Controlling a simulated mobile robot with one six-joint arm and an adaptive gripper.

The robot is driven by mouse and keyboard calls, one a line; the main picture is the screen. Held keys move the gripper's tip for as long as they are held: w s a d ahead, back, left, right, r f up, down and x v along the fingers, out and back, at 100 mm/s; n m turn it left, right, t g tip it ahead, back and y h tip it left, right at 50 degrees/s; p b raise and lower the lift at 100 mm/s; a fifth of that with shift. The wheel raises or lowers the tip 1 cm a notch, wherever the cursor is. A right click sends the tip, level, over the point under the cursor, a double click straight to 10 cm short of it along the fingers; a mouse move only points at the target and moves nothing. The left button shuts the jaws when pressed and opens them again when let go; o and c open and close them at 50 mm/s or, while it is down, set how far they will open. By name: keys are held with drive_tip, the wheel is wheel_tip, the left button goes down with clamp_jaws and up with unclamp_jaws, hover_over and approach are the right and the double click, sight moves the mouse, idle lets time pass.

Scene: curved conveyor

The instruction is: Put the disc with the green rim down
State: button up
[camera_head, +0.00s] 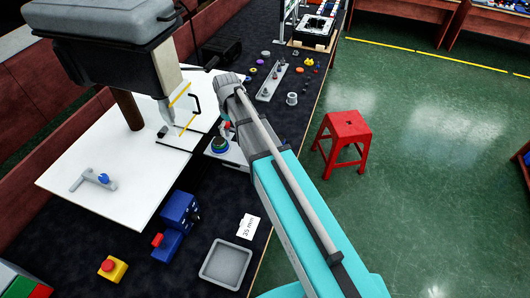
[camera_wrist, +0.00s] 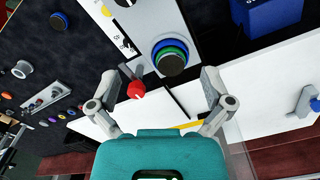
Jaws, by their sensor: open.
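The disc with the green rim (camera_wrist: 172,64) has a dark round top. In the wrist view it sits above a blue ring on a pale panel (camera_wrist: 155,17), beyond my fingertips. In the head view the disc (camera_head: 220,144) shows just left of my arm, beside the white board. My gripper (camera_wrist: 160,84) is open, with its two fingers spread and nothing between them. The disc is apart from both fingers. A red knob (camera_wrist: 136,89) shows near the left finger. In the head view my wrist hides the fingers.
A white board (camera_head: 110,150) with a tool on it lies left, under a large grey machine (camera_head: 110,50). Blue blocks (camera_head: 178,215), a grey tray (camera_head: 226,263) and a yellow button box (camera_head: 112,269) stand on the dark table. A red stool (camera_head: 345,130) is on the floor.

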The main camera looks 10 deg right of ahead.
drive_tip(key=s+d+m, duration=0.3)
drive_tip(key=s+d, duration=0.2)
drive_tip(key=s, duration=0.3)
drive_tip(key=s+d+m, duration=0.3)
drive_tip(key=s+d, duration=0.2)
drive_tip(key=s, duration=0.4)
drive_tip(key=shift+s+d, duration=0.15)
drive_tip(key=shift+s, duration=0.1)
